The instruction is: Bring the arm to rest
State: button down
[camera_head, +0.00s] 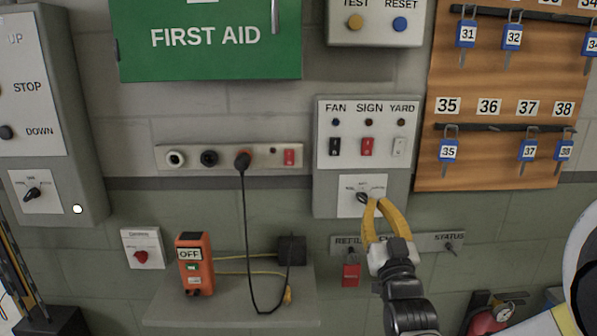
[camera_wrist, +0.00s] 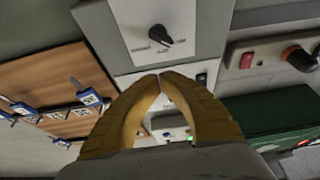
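My gripper (camera_head: 373,202) has yellow curved fingers. In the wrist view my gripper (camera_wrist: 160,76) has its fingertips together, with nothing between them. In the head view the tips overlap the lower right of the white dial plate on the grey FAN/SIGN/YARD panel (camera_head: 323,187). The plate's black rotary knob (camera_head: 362,197) is just left of the tips. In the wrist view the knob (camera_wrist: 160,36) is turned at a slant and stands clear beyond the tips. Whether the tips touch the panel cannot be told.
A key strip (camera_head: 437,243) with a red tag is below the panel. A shelf (camera_head: 230,312) bears an orange OFF box (camera_head: 194,265) and a black adapter (camera_head: 291,250). A cable hangs from the socket strip (camera_head: 190,157). A key board (camera_head: 500,90) is at upper right.

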jog(key=s+f+g, duration=0.7)
jog(key=s+f, duration=0.1)
jog(key=s, duration=0.5)
jog(key=s+f+g, duration=0.8)
jog(key=s, duration=0.5)
jog(key=shift+a, duration=0.25)
